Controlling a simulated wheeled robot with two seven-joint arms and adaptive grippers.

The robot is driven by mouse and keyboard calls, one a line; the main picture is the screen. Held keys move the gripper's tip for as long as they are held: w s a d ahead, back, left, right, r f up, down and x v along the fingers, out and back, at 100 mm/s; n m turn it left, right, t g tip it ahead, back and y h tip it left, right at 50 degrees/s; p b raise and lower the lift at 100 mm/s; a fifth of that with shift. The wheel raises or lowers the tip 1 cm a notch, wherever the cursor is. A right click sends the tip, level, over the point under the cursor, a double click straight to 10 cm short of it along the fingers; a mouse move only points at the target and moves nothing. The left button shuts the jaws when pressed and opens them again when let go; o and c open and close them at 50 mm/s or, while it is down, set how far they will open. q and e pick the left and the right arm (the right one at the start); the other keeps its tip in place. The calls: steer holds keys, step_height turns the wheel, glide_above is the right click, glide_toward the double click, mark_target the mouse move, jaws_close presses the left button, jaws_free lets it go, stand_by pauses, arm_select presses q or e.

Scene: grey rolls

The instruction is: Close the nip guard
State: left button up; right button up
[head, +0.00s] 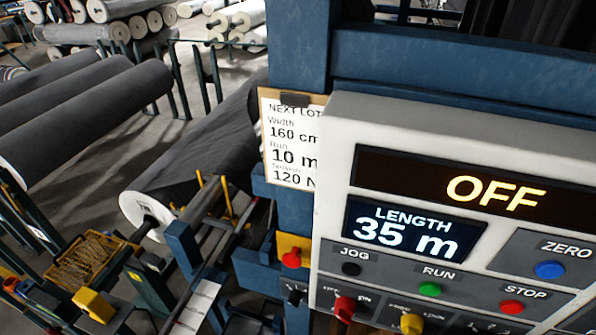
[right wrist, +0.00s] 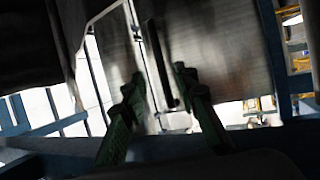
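In the right wrist view, my right gripper (right wrist: 159,76) has its two dark green fingers spread apart. Nothing is clearly held between them. Beyond the fingertips is a grey flat panel (right wrist: 215,50) with a dark upright bar (right wrist: 158,62) on it. I cannot tell for sure whether this is the nip guard or how far it stands open. Neither gripper shows in the head view, where the control panel (head: 335,180) fills the right side. Its display (head: 480,190) reads OFF and its length screen (head: 415,230) reads 35 m.
A lot card (head: 290,140) hangs left of the control panel. A dark fabric roll (head: 200,150) lies in the machine, with more grey rolls (head: 85,115) behind at left. Blue frame beams (head: 298,45) stand close behind the panel. A red knob (head: 291,257) is on a yellow plate.

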steer(key=x, duration=0.7)
steer(key=shift+w+a, duration=0.2)
steer(key=shift+a, duration=0.1)
jaws_close()
stand_by(0.4)
